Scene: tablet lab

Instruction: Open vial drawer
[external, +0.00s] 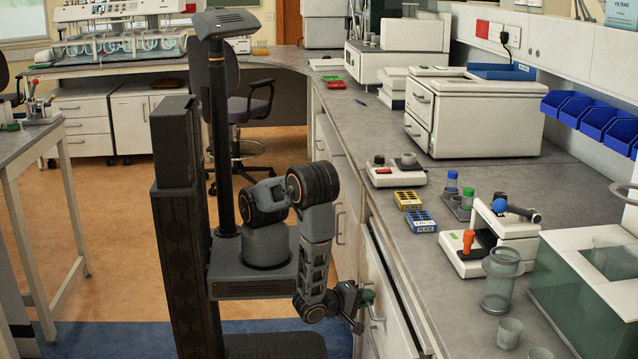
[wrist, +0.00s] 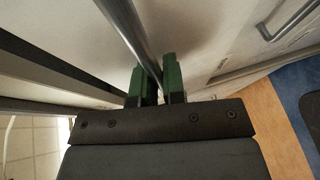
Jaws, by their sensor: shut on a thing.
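In the wrist view my gripper (wrist: 158,82) has its two green fingers on either side of a metal bar handle (wrist: 128,27), shut on it. The handle belongs to a pale drawer front (wrist: 205,30), which I take to be the vial drawer. In the external view my gripper (external: 367,304) is low beside the cabinets under the right-hand counter. My arm hides part of the cabinet fronts there. I cannot tell from these views how far the drawer stands out, and its inside is not visible.
The grey counter (external: 390,205) runs above the cabinets. Another handle (wrist: 285,20) shows beside the gripped one. Open floor (external: 120,240) lies to the left.

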